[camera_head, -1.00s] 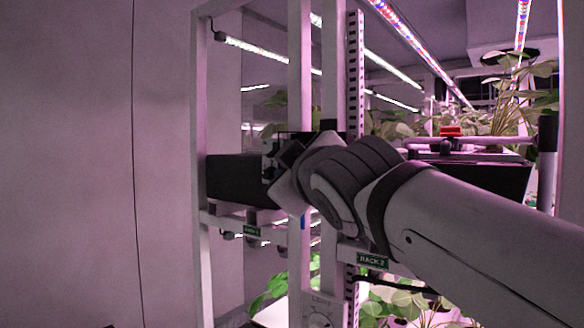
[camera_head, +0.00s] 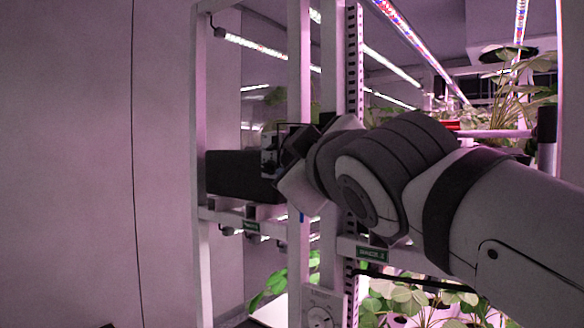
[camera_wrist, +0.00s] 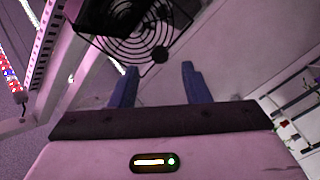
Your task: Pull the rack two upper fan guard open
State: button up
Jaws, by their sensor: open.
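A round black wire fan guard (camera_wrist: 160,54) with rings shows at the top of the wrist view, partly cut off by the frame and partly covered by a dark shape at its upper left. It lies against a pale panel; whether it is shut or ajar I cannot tell. My gripper (camera_wrist: 160,82) is open and empty, its two blue fingers pointing toward the guard's lower edge and apart from each other. The gap between fingers and guard is hard to judge. In the head view my wrist and arm hide the fingers and the guard.
A green rack two sign (camera_head: 372,253) hangs on the rack's crossbar. The pale wall (camera_head: 65,150) at left is bare.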

jog(key=shift+b+v, duration=0.3)
jog(key=shift+v, duration=1.1)
